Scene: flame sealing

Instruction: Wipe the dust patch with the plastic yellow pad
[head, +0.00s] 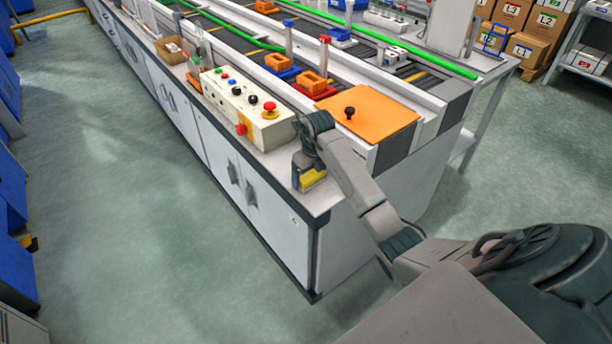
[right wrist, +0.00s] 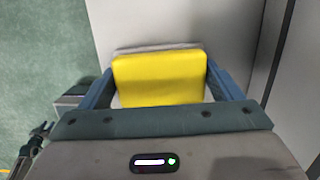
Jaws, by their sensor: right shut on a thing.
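The yellow pad (head: 312,179) is at the near end of the white counter, in my right gripper (head: 308,172). In the right wrist view the pad (right wrist: 160,78) sits between the two blue-grey fingers, which are shut on its sides. The pad is over the pale counter top; I cannot tell whether it touches it. A thin greyish strip shows along the pad's far edge; I cannot tell whether it is dust or part of the pad. No dust patch can be made out clearly.
A control box (head: 246,108) with buttons and a red knob stands on the counter just behind the gripper. An orange plate (head: 368,114) with a black knob lies to the right. A raised conveyor frame runs beside the counter strip. The floor (head: 130,190) at left is clear.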

